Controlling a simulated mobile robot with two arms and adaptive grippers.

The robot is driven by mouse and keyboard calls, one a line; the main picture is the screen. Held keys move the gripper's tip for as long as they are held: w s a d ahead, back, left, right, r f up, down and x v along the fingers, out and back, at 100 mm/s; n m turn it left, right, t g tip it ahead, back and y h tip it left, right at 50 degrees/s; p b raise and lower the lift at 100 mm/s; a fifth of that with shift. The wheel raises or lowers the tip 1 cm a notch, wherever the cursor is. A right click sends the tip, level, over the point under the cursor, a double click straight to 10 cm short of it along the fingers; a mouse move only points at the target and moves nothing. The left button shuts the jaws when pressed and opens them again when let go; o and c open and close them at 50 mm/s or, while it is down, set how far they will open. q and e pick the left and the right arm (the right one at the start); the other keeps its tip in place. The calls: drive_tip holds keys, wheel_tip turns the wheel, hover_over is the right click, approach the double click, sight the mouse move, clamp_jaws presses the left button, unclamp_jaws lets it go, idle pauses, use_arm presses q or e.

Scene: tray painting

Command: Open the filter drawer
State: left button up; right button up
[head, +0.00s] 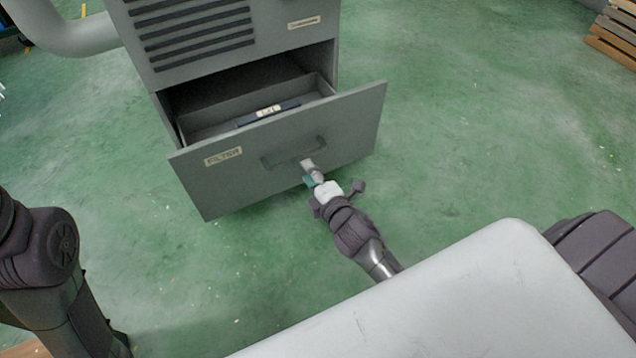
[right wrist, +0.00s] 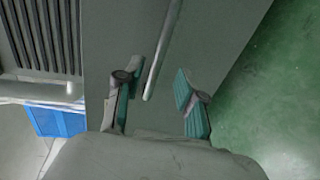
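The grey filter drawer (head: 350,128), labelled FILTER (head: 223,157), stands pulled out of the grey cabinet (head: 332,62). A dark item with a pale label (head: 268,111) shows inside it. The drawer's bar handle (head: 292,152) is on its front; its end also shows in the right wrist view (right wrist: 160,60). My left gripper is out of view.
The cabinet has a slatted vent (head: 195,35) above the drawer and a thick pipe (head: 75,35) at its left. Wooden pallets (head: 615,40) lie at the far right. A blue box (right wrist: 55,120) shows in the right wrist view. The green floor (head: 470,130) right of the drawer is clear.

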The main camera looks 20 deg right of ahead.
drive_tip(key=s, duration=0.2)
drive_tip(key=s+r, duration=0.1)
drive_tip(key=s, duration=0.2)
drive_tip(key=shift+d, duration=0.1)
idle(0.3)
